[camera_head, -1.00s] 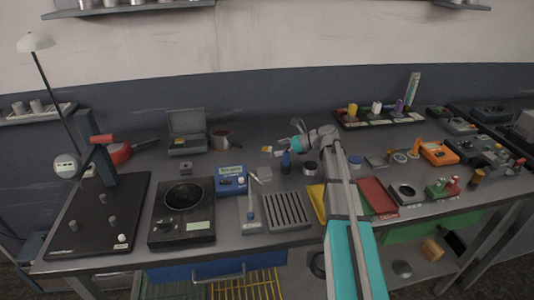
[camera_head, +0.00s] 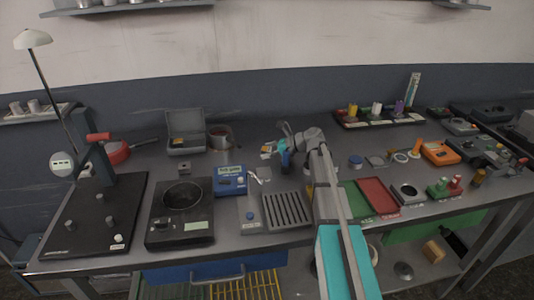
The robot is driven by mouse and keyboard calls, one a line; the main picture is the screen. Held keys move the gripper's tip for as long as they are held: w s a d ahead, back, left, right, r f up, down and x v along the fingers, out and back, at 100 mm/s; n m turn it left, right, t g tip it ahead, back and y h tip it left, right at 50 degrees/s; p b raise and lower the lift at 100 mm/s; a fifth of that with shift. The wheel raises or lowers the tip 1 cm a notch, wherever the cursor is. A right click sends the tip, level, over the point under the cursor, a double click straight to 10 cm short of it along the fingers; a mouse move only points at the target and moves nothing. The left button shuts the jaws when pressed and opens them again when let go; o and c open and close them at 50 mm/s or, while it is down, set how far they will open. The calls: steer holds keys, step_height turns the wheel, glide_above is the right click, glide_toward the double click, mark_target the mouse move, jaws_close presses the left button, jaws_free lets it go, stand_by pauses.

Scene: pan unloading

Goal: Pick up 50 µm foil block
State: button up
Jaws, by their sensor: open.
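I cannot read a 50 µm mark on anything, so I cannot tell for certain which item is the foil block. Small pale and orange pieces (camera_head: 266,151) lie on the bench just left of my gripper. A small grey block (camera_head: 184,168) stands farther left, in front of the open grey case (camera_head: 187,142). My gripper (camera_head: 281,147) is open above the back middle of the bench, close to the pale and orange pieces. A dark blue bottle (camera_head: 284,160) stands by it, partly covered. Contact cannot be made out.
A hotplate (camera_head: 182,234), a blue meter (camera_head: 230,187) and a slotted grey rack (camera_head: 286,222) stand in front. A red tray (camera_head: 377,197) and a green tray (camera_head: 355,200) lie right of my arm. A black rack (camera_head: 380,123) stands behind. A pot (camera_head: 220,138) is left of my gripper.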

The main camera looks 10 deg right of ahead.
jaws_close()
stand_by(0.4)
steer(key=shift+r, duration=0.15)
steer(key=shift+r+p, duration=0.95)
steer(key=shift+p, duration=0.1)
steer(key=s+d+r+p, duration=0.4)
steer(key=s+r+p, duration=0.7)
steer(key=s, duration=0.2)
steer(key=shift+s, duration=0.25)
steer(key=shift+f, duration=0.1)
